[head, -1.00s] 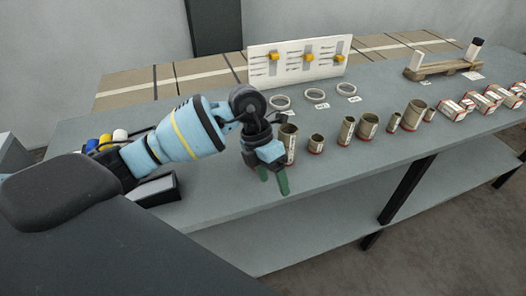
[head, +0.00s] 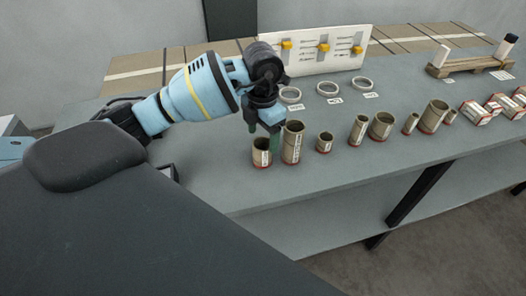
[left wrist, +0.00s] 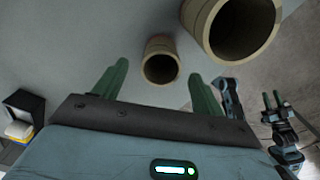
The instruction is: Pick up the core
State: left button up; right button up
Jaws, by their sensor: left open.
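Several brown cardboard cores with red bottom rims stand upright in a row on the grey table; which one the task means cannot be told. A short core (head: 262,155) stands at the left end, with a taller core (head: 292,145) to its right. My left gripper (head: 263,136) points down just behind the short core, its fingertips partly hidden. My right gripper (left wrist: 273,101) shows small at the right edge.
Three white rings (head: 328,88) lie behind the cores. A white board (head: 308,52) with yellow parts stands further back. Red-and-white boxes (head: 476,113) and a wooden stand (head: 470,66) are at right. The table (head: 225,185) is clear in front of the cores.

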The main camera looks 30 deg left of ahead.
aim_at(263, 148)
pick_arm(q)
jog(key=shift+s+f, duration=0.1)
jog(key=shift+f, duration=2.55)
jog(key=c, duration=1.1)
jog(key=shift+o, duration=0.2)
jog(key=shift+r, duration=0.1)
